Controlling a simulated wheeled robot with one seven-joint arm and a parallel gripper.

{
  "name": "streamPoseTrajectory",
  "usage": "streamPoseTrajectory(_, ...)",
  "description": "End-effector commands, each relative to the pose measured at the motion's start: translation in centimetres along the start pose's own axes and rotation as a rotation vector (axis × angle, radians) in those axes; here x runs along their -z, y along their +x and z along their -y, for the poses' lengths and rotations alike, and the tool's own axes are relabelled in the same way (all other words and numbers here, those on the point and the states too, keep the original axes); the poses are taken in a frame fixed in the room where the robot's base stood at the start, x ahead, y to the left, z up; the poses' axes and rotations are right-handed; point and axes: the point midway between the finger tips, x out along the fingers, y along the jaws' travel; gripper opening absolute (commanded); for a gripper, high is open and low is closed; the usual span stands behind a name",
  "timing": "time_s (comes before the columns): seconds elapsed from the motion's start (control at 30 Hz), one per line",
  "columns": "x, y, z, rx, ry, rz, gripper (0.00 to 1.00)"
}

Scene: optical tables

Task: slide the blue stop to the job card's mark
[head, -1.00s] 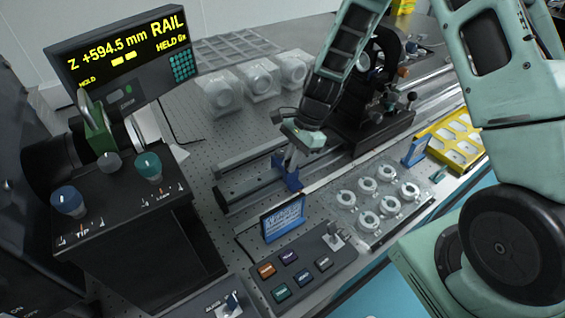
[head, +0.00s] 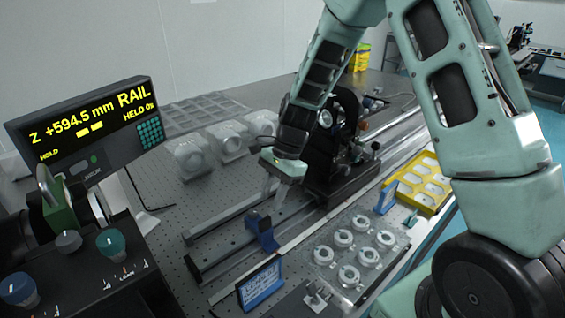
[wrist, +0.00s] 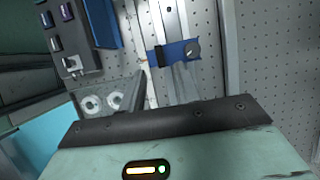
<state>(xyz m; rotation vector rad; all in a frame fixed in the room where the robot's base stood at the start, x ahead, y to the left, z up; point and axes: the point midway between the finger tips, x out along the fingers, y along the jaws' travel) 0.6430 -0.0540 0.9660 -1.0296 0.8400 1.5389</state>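The blue stop (head: 263,235) sits on the rail (head: 215,255) near its front end. It also shows in the wrist view (wrist: 172,53), with a dark round knob on its right side. My gripper (head: 273,198) hangs above and to the right of the stop, over the rail, seemingly apart from it. The gap between its fingers is not clear. A blue-framed card (head: 261,286) with small writing stands in front of the rail; its text is unreadable. The display (head: 90,125) reads Z +594.5 mm, RAIL, HOLD, and a HELD line.
A black carriage with optics (head: 335,150) stands farther along the rail. A clear tray of ring mounts (head: 358,245), a small blue stand (head: 387,197) and a yellow tray (head: 425,185) lie to the right. Clear cube-like mounts (head: 190,158) stand behind the rail.

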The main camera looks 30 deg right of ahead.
Motion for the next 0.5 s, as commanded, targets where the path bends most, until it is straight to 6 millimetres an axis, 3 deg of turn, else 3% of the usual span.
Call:
streamPoseTrajectory(0.1, 0.1, -3.0, 0.1, 0.007, 0.000, -0.003, 0.33)
streamPoseTrajectory(0.3, 0.0, -7.0, 0.1, 0.004, 0.001, -0.002, 0.33)
streamPoseTrajectory(0.5, 0.0, -9.3, 0.1, 0.002, 0.000, 0.000, 0.33)
